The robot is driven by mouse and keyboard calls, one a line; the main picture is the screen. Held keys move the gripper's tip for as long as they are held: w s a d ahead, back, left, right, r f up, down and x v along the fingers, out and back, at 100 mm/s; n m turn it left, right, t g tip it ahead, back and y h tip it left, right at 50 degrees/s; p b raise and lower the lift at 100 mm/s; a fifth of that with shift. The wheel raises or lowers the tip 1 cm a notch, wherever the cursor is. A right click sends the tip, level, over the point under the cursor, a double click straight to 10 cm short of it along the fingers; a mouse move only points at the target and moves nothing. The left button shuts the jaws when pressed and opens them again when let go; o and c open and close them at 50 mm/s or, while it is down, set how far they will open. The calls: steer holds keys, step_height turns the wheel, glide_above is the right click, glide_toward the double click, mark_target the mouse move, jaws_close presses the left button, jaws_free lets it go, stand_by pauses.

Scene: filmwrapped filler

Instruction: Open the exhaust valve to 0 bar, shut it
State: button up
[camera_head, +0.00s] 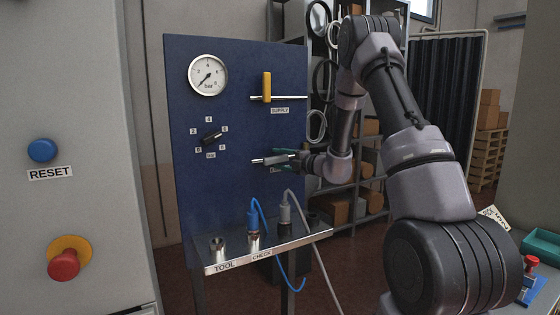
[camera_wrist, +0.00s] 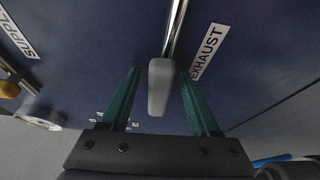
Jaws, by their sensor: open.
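The exhaust valve has a grey lever (camera_head: 272,160) low on the right side of the blue panel (camera_head: 225,120). The lever lies roughly level, in line with its metal pipe. In the wrist view the lever (camera_wrist: 159,88) lies between the two green fingers of my gripper (camera_wrist: 159,75), beside the EXHAUST label (camera_wrist: 208,52). The fingers are open, with a gap showing on the left; I cannot tell whether the right finger touches. My gripper (camera_head: 279,160) also shows at the lever in the head view. The pressure gauge (camera_head: 208,75) has its needle pointing lower left, near its low end.
The yellow SUPPLY lever (camera_head: 267,87) stands upright across its pipe above. A black selector knob (camera_head: 212,138) is left on the panel. A metal shelf (camera_head: 265,250) below holds blue (camera_head: 253,220) and grey (camera_head: 285,213) hose connectors. A RESET button (camera_head: 42,150) and red button (camera_head: 64,264) are far left.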

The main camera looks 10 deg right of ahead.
jaws_close()
stand_by(1.4)
